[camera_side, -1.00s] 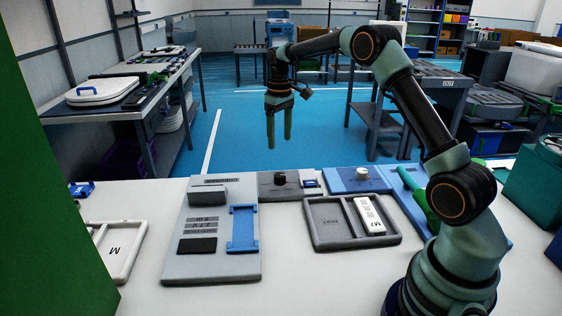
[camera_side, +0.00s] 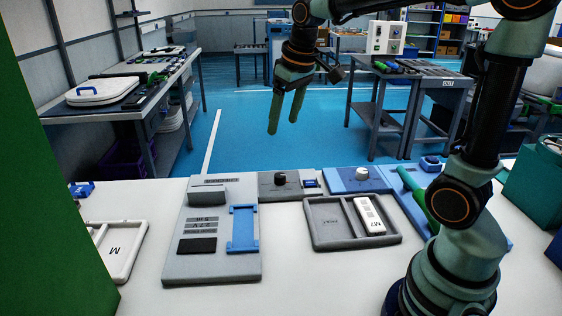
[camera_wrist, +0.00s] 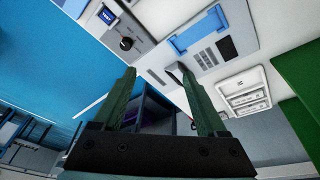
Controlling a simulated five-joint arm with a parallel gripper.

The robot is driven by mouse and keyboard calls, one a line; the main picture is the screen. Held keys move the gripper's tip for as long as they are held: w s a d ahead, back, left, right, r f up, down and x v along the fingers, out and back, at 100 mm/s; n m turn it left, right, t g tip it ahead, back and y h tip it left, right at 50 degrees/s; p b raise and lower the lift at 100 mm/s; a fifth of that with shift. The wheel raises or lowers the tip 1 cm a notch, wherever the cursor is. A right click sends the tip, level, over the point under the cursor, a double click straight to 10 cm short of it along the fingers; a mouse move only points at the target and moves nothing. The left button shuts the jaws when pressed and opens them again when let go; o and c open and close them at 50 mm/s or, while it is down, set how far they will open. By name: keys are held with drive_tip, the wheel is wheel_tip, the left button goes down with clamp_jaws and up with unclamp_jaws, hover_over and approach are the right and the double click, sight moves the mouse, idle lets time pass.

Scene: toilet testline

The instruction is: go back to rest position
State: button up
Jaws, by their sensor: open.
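My gripper (camera_side: 286,112) is in the air above the back edge of the white worktable in the side view. Its two green fingers point down and stand apart, with nothing between them. In the wrist view my gripper (camera_wrist: 158,82) shows the same two fingers spread and empty. My arm is folded high, with its upper links partly out of the side view at the top right.
On the table (camera_side: 290,285) are a grey test panel (camera_side: 220,265) with a blue bracket (camera_side: 243,229), a grey tray (camera_side: 328,240) holding a white block (camera_side: 369,215), and a knob panel (camera_side: 280,192). A green wall (camera_side: 45,180) stands left.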

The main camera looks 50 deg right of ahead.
drive_tip(key=s+a+f+t, duration=0.2)
drive_tip(key=s+a, duration=0.3)
drive_tip(key=s, duration=0.6)
drive_tip(key=shift+a, duration=0.3)
drive_tip(key=shift+f, duration=0.1)
